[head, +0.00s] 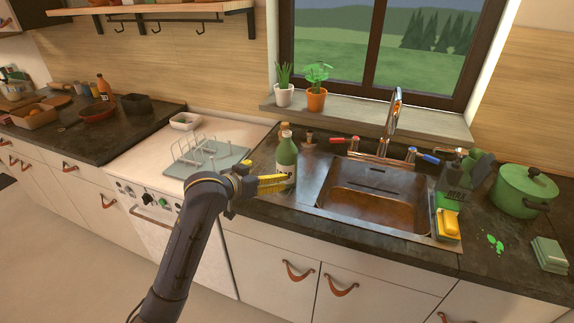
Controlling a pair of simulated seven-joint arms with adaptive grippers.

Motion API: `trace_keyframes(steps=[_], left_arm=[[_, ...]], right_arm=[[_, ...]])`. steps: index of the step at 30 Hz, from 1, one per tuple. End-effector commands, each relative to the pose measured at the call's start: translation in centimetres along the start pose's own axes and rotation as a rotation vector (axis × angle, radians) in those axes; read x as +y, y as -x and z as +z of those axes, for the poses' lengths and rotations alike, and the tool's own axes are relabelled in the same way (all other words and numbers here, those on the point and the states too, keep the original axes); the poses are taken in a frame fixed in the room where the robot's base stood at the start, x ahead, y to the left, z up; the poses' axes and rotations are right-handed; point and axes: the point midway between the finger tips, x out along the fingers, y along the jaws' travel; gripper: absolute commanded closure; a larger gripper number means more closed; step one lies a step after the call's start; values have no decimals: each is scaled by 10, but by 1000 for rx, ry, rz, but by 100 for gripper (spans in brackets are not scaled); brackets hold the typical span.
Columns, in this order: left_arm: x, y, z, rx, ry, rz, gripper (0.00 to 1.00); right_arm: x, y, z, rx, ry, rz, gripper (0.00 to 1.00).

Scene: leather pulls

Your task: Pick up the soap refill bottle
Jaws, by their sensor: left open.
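A green bottle (287,152) with a pale label and a light cap stands upright on the dark counter, left of the sink; it looks like the soap refill bottle. My left gripper (268,172), with yellow fingers, is open at the bottle's left side. One finger reaches across in front of the bottle's lower part and hides some of it. The other finger is farther back, to the left of the bottle. I cannot tell whether either finger touches it. My right gripper is not in view.
The sink (326,196) with its tall faucet (390,120) lies right of the bottle. A dish rack (208,155) is to the left. A small brown-topped item (309,137) stands close behind the bottle. A green pot (522,190) sits at the far right.

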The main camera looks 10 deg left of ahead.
Motion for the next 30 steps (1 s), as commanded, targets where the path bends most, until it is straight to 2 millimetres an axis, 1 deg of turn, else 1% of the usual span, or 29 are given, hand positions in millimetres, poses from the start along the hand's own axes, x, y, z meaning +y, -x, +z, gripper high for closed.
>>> trace_keyframes(steps=[1, 6, 12, 16, 25, 30], left_arm=[[1, -10, 0, 0, 4, 2, 11], [1, -42, 0, 0, 3, 2, 11], [0, -71, 0, 0, 2, 1, 11], [0, -83, 0, -1, 0, 0, 11], [0, -96, -1, 0, 0, 0, 11], [-2, -116, -3, -1, 1, 0, 11]], right_arm=[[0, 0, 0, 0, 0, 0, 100], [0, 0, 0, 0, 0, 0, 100], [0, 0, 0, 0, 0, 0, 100], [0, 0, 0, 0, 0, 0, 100], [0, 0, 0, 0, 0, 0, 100], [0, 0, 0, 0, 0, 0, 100]])
